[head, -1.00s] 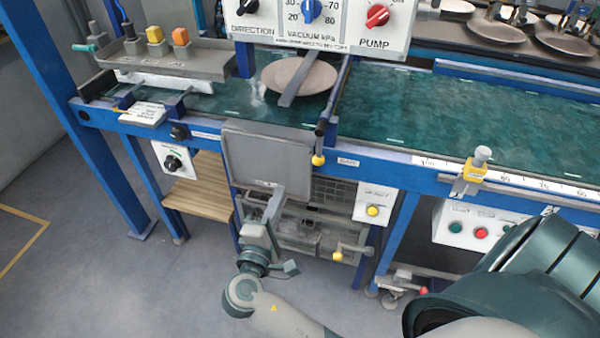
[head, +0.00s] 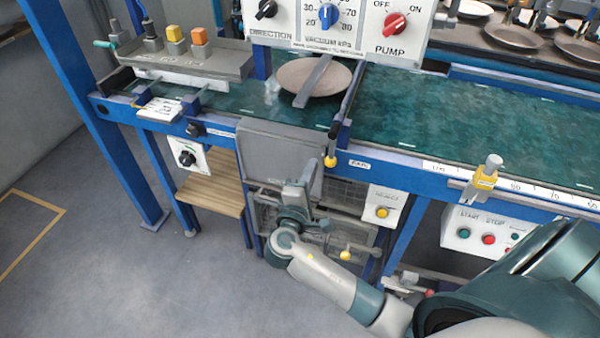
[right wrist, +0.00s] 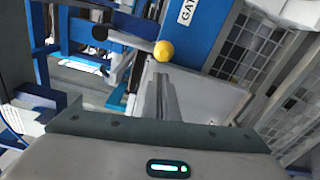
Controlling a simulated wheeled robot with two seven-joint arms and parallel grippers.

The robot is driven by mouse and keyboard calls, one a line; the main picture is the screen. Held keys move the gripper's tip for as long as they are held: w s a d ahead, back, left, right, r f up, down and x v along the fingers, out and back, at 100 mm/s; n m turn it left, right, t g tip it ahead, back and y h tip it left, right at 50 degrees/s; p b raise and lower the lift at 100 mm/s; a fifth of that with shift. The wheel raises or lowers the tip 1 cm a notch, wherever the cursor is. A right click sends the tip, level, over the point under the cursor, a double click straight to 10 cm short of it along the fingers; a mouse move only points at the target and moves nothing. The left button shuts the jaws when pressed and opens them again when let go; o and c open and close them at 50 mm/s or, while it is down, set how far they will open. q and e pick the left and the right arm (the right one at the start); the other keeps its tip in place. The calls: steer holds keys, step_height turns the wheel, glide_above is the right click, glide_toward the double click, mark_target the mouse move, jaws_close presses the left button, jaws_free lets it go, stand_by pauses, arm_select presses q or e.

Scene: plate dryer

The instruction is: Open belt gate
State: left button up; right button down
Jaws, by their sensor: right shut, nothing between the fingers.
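The belt gate (head: 347,108) is a dark bar across the green belt. At its front end a dark rod carries a yellow ball knob (head: 331,162), beside the GATE label (head: 360,164). In the right wrist view the yellow knob (right wrist: 163,51) sits on the end of a grey lever, just beyond the fingertips. My right gripper (head: 308,168) is shut and empty, in front of the grey panel, a little left of and below the knob. It appears apart from the knob. The fingers show in the right wrist view (right wrist: 158,85). My left gripper is out of view.
A grey panel (head: 262,155) hangs under the belt's front edge, close behind my right gripper. A plate (head: 300,78) lies on the belt under a grey bar. A yellow stop clamp (head: 484,178) stands on the rail at right. The REJECT box (head: 382,197) is below.

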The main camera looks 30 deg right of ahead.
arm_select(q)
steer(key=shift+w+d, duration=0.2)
arm_select(e)
steer(key=shift+s+d+r, duration=0.1)
steer(key=shift+s+d, duration=0.3)
steer(key=shift+d, duration=0.1)
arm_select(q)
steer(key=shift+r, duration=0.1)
arm_select(e)
steer(key=shift+s+d+p, duration=0.1)
steer(key=shift+d+p, duration=0.15)
steer(key=shift+p, duration=0.15)
steer(key=shift+a+n, duration=0.1)
steer(key=shift+n, duration=0.2)
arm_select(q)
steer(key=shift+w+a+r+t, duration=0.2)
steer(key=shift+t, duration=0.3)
arm_select(e)
steer(key=shift+s, duration=0.1)
